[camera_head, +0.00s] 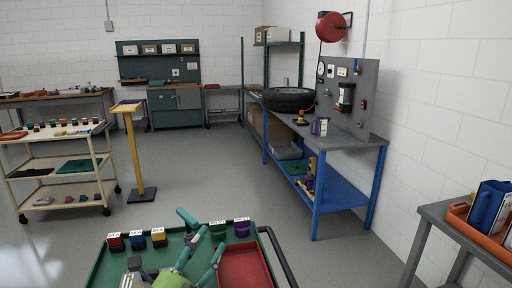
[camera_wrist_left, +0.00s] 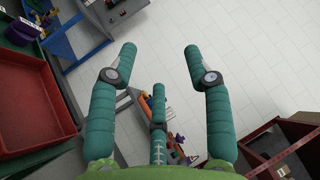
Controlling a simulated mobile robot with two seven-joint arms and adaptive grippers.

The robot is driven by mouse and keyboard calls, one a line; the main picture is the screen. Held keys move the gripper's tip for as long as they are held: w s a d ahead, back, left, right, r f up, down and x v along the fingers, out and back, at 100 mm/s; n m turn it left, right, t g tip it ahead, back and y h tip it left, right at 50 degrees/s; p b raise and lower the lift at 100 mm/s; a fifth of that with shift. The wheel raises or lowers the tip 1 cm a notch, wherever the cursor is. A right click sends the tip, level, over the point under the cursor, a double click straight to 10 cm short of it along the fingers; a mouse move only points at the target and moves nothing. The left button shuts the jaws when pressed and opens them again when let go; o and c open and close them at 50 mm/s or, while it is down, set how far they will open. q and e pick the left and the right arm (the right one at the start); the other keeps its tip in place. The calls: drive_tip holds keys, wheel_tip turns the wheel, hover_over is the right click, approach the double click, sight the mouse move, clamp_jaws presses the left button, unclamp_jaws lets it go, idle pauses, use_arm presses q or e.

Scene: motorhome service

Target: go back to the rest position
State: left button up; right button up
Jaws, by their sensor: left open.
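My left gripper (camera_head: 203,231) is over the green tray (camera_head: 97,268) at the bottom of the head view, left of the red bin (camera_head: 244,266). Its teal fingers are spread apart. The red bin also shows at the left of that view (camera_wrist_left: 28,105). My right gripper is in neither view.
A blue workbench (camera_head: 345,190) stands ahead right, a grey table (camera_head: 432,222) at right. A cream cart (camera_head: 60,163) and yellow stand (camera_head: 133,150) are left. The middle floor is clear.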

use_arm(q)
drive_tip(key=s+a+f+n+g+y, duration=0.25)
drive_tip(key=f+n+y, duration=0.2)
drive_tip(key=f, duration=0.25)
drive_tip(key=s+a+f+n+g+y, duration=0.2)
drive_tip(key=s+a+f+n+y, duration=0.15)
drive_tip(key=f+n, duration=0.25)
drive_tip(key=s+a+f+n+g+y, duration=0.3)
drive_tip(key=a+f+n, duration=0.1)
drive_tip(key=f+n, duration=0.25)
drive_tip(key=s+f+n+g+h, duration=0.15)
drive_tip(key=s+f+g, duration=0.3)
drive_tip(key=s, duration=0.45)
drive_tip(key=s+f+n+g, duration=0.3)
drive_tip(key=s+f+g, duration=0.15)
drive_tip(key=s, duration=0.45)
drive_tip(key=s+f+g, duration=0.1)
drive_tip(key=s+f, duration=0.2)
drive_tip(key=f, duration=2.3)
drive_tip(key=s+a+f+g, duration=0.1)
drive_tip(key=s+f, duration=1.1)
drive_tip(key=s, duration=0.2)
drive_tip(key=shift+s+a+m, duration=0.15)
drive_tip(key=shift+a+m, duration=0.15)
drive_tip(key=shift+m, duration=0.15)
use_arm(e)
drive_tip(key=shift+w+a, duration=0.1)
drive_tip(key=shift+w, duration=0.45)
